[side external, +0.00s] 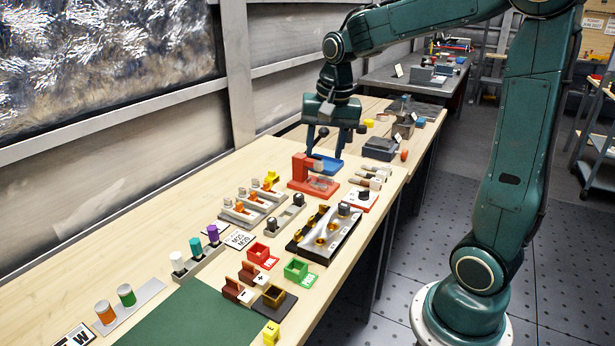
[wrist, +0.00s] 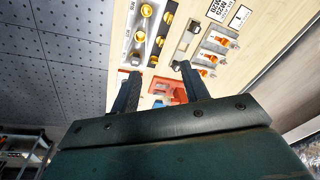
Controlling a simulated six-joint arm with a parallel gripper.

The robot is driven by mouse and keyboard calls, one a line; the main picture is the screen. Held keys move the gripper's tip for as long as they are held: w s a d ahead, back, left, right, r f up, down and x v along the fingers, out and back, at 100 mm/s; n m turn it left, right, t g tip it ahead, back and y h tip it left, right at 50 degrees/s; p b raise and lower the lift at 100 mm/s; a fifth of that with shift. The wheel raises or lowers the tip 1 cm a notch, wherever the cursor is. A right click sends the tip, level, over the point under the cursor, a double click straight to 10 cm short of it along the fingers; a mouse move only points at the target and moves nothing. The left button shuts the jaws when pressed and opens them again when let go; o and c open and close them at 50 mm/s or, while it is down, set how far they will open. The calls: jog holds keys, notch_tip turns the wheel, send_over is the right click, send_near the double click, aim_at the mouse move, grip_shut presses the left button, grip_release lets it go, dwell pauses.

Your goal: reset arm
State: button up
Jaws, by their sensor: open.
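My gripper (side external: 328,143) is open and empty. It points down above the far part of the bench, over a blue item (side external: 324,164) just behind a red fixture (side external: 315,183). In the wrist view its two dark fingers (wrist: 160,78) are spread wide apart, with nothing held between them. The red fixture shows beyond and between the fingers in that view (wrist: 170,90), with part of the blue item near it. Whether the fingers touch the blue item cannot be told from these views.
The wooden bench (side external: 215,190) holds several parts: a metal plate with brass pieces (side external: 325,230), a red box (side external: 257,253), a green box (side external: 297,270), coloured cylinders and a green mat (side external: 190,318). A wall stands left of the bench.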

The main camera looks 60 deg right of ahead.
jog(key=s+a+r+n+t, duration=0.1)
jog(key=s+a+n+t, duration=0.1)
jog(key=s+a+n, duration=0.3)
jog(key=s+a+r+n+t, duration=0.1)
jog(key=s+a+n, duration=0.5)
jog(key=s, duration=0.5)
jog(key=shift+a+n+t+y, duration=0.2)
jog(key=shift+n+t+y, duration=0.1)
jog(key=shift+t, duration=0.1)
